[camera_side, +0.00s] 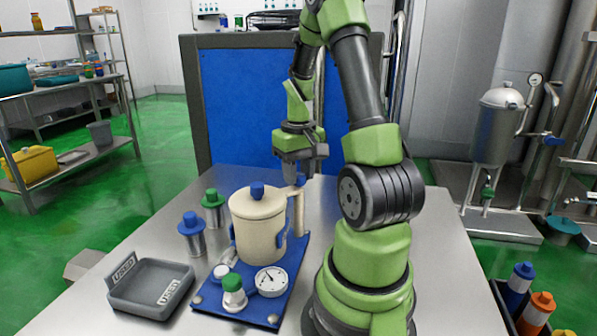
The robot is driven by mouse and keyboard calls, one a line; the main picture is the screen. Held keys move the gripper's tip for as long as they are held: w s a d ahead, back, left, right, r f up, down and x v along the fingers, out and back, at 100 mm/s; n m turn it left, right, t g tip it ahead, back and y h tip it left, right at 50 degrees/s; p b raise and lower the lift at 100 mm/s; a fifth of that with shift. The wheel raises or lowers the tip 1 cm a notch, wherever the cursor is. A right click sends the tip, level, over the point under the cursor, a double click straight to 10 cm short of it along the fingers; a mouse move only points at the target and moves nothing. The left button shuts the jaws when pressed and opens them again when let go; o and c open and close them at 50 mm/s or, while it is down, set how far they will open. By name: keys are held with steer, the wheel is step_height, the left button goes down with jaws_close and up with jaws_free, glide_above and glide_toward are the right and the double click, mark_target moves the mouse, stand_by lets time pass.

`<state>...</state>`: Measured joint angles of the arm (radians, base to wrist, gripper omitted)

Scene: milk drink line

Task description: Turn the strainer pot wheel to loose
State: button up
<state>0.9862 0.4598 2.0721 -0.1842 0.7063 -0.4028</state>
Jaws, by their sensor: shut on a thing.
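The cream strainer pot (258,226) with a blue lid knob (257,190) stands upright on a blue base plate (290,285). A cream upright (299,215) rises at the pot's right side. A small blue part (301,179), which looks like the pot's wheel, shows at the top of this upright. My gripper (292,176) points down there, behind and right of the lid, and is shut on this part. The jaws and my wrist hide most of it, so its turn position cannot be read.
A dial gauge (271,281) and a green-capped fitting (234,293) sit at the plate's front. Blue-topped (191,234) and green-topped (213,208) metal containers stand left of the pot. A grey tray (150,288) is front left. The table's right side (455,270) is clear.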

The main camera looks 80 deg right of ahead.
mark_target(299, 174)
steer(key=n, duration=0.5)
steer(key=shift+n, duration=0.4)
steer(key=n, duration=1.2)
steer(key=shift+n, duration=0.4)
steer(key=n, duration=0.5)
steer(key=o, duration=0.9)
steer(key=shift+o, duration=0.2)
step_height(299, 174, up, 10)
